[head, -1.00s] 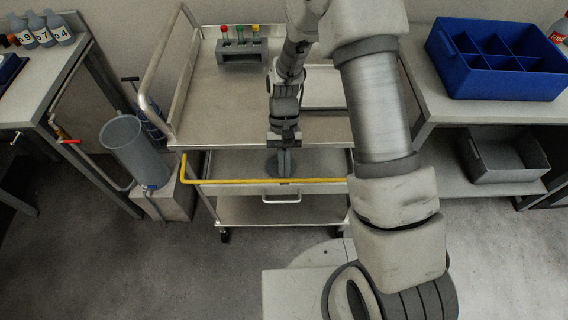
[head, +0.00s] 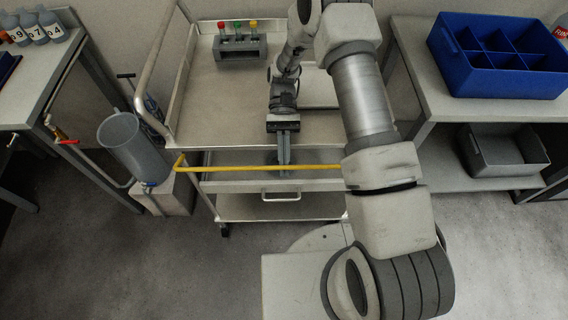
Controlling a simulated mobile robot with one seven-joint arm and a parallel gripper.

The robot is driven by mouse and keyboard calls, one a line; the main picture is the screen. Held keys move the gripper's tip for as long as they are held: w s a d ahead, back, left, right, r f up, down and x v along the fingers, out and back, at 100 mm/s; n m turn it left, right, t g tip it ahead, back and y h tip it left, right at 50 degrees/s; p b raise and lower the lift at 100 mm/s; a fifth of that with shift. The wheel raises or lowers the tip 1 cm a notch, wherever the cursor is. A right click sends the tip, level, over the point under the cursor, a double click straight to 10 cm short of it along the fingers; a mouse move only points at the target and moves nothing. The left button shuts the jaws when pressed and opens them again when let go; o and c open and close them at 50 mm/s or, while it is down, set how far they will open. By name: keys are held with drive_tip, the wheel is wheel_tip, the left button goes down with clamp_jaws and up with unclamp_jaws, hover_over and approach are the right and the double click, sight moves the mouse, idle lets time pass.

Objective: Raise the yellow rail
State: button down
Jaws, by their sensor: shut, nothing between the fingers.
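The yellow rail (head: 235,168) runs across the front of the steel trolley, with its bent left end (head: 179,162) near the trolley's left post. It stands a little above the front edge of the drawer (head: 235,187). My gripper (head: 284,172) points down at the middle of the rail, its closed fingers overlapping the rail in the picture. Whether they touch it, I cannot tell. The right end of the rail is hidden behind my arm.
A grey rack (head: 240,48) with coloured-cap tubes stands on the trolley top (head: 215,100). A grey cylinder (head: 130,145) stands left of the trolley. A blue divided crate (head: 500,85) sits on the right bench. Floor in front is clear.

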drive_tip(key=shift+w+r, duration=0.2)
drive_tip(key=shift+r, duration=0.15)
drive_tip(key=shift+w+r, duration=0.1)
drive_tip(key=shift+w, duration=0.05)
drive_tip(key=shift+r, duration=0.1)
idle(1.2)
drive_tip(key=p+v, duration=0.1)
drive_tip(key=v, duration=1)
drive_tip(key=shift+w+p, duration=0.6)
drive_tip(key=shift+p, duration=0.35)
